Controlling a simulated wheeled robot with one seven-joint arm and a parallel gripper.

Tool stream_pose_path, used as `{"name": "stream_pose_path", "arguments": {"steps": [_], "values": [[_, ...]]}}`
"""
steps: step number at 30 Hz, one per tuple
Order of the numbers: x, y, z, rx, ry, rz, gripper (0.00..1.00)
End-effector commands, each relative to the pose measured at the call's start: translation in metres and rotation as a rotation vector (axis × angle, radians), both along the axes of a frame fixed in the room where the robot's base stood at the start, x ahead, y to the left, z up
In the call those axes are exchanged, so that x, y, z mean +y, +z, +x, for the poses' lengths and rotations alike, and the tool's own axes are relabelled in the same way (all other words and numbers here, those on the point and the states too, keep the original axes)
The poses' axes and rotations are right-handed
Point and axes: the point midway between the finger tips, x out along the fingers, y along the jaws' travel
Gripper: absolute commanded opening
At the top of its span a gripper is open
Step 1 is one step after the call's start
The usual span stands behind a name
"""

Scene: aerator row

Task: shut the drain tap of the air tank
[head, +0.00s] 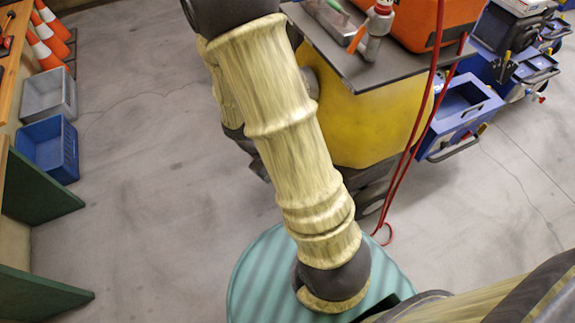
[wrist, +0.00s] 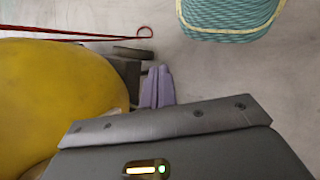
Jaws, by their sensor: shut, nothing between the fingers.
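The air tank is a rounded yellow body (head: 376,128) under a dark top plate in the head view. It also fills the left of the wrist view (wrist: 55,95). I cannot make out its drain tap in either view. My gripper (wrist: 157,82) shows in the wrist view as two lavender fingers held together, empty, just right of the tank and near dark parts beside it. The gripper's grey housing covers the lower part of that view. In the head view my arm hides the tank's left side, and I cannot make out the fingers there.
The dark top plate (head: 362,73) carries an orange case (head: 405,20) and tools. A red hose (head: 412,150) hangs down to the floor. Blue carts (head: 462,108) stand at the right. A blue crate (head: 50,148), a grey crate (head: 48,93) and cones line the left. The floor between is clear.

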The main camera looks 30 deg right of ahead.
Motion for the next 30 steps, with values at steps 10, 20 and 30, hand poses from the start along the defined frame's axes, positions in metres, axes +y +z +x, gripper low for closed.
{"name": "stream_pose_path", "arguments": {"steps": [10, 20, 30], "values": [[0.050, 0.066, 0.025, -0.444, -0.154, 0.298, 0.00], [0.064, 0.102, 0.037, -0.659, -0.197, 0.389, 0.00], [0.064, 0.102, 0.037, -0.656, -0.197, 0.389, 0.00]]}}
